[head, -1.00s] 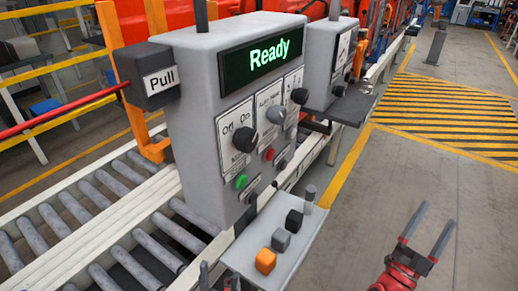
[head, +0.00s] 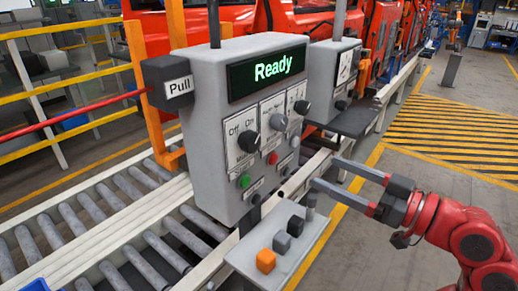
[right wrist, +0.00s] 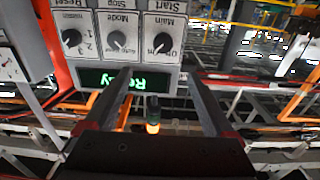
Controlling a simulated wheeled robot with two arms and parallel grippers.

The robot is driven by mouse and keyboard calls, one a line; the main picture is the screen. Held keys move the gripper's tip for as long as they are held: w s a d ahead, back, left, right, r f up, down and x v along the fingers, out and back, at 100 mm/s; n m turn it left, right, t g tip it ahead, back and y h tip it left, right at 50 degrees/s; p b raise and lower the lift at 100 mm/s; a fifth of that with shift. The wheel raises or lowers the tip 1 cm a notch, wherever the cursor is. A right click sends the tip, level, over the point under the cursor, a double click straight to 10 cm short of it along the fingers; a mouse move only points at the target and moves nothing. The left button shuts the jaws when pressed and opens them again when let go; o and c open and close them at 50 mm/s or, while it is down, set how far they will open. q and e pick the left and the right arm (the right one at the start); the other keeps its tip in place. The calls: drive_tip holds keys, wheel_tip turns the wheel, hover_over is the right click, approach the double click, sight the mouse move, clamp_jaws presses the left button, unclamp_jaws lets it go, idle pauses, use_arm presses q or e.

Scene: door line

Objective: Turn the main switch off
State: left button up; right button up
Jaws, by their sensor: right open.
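The grey control box (head: 200,150) stands beside the roller conveyor with a green "Ready" on its screen (head: 272,68). The main switch (head: 247,141) is a black rotary knob on the left "Off / On" plate; its exact pointing is hard to tell. In the right wrist view, which is upside down, the main switch (right wrist: 162,42) is the right-hand knob. My right gripper (head: 325,172) is open and empty, to the right of the box and apart from it, its fingers pointing left. Its fingers (right wrist: 157,72) also show in the wrist view. My left gripper is not visible.
Other knobs (head: 279,122) and a red button (head: 272,158) and green button (head: 244,181) sit close to the switch. A small shelf (head: 283,250) with an orange block (head: 266,260) and dark blocks juts out below. A second box (head: 331,75) stands behind.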

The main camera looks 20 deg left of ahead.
sight(255, 145)
drive_tip(key=p+x, duration=0.2)
drive_tip(key=x, duration=0.3)
drive_tip(key=p+x, duration=0.1)
drive_tip(key=x, duration=0.4)
drive_tip(key=s+p+x, duration=0.1)
drive_tip(key=p+x, duration=0.1)
drive_tip(key=x, duration=0.4)
drive_tip(key=shift+a+f+p, duration=0.1)
drive_tip(key=shift+a+p, duration=0.2)
drive_tip(key=shift+p, duration=0.05)
drive_tip(key=shift+w+a+f, duration=0.15)
drive_tip(key=shift+w+a, duration=0.2)
drive_tip(key=shift+a, duration=0.2)
